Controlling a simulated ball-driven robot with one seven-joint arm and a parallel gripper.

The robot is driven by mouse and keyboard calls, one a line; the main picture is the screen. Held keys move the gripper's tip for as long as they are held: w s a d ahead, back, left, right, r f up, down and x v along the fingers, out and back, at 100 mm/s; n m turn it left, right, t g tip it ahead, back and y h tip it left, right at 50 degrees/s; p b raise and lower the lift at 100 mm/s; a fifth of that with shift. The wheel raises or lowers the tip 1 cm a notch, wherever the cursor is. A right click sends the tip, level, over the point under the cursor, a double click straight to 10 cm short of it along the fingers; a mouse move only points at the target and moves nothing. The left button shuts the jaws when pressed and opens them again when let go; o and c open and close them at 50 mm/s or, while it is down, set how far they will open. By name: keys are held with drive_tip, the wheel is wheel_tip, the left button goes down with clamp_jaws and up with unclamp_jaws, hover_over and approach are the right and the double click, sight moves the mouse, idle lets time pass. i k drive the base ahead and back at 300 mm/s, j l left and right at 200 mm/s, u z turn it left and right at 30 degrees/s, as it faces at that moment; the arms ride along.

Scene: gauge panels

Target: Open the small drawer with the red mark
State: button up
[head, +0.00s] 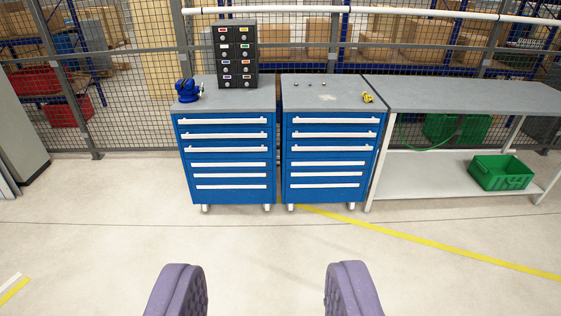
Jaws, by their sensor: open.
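A small dark grey drawer cabinet (238,55) stands on top of the left blue cabinet, at the back left of the picture. It has two columns of small drawers, each with a round pale knob and a coloured label. The top-left small drawer (222,34) has a label that looks red. Some lower labels look reddish or orange too, but they are too small to tell apart surely. All the small drawers look shut. My gripper (264,285) is open and empty at the bottom, its two purple padded fingers wide apart, well short of the cabinets.
The left blue cabinet (228,160) and right blue cabinet (327,155) stand side by side on casters. A blue vise (187,91) sits left of the small cabinet. A grey workbench (460,95) with a green crate (500,173) is at right. The floor ahead is clear; mesh fence behind.

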sight(223, 33)
drive_tip(key=i, duration=2.7)
drive_tip(key=i+z, duration=0.15)
drive_tip(key=i, duration=0.3)
drive_tip(key=i+j+z, duration=0.2)
drive_tip(key=i, duration=0.25)
drive_tip(key=i+j+z, duration=0.15)
drive_tip(key=i, duration=0.25)
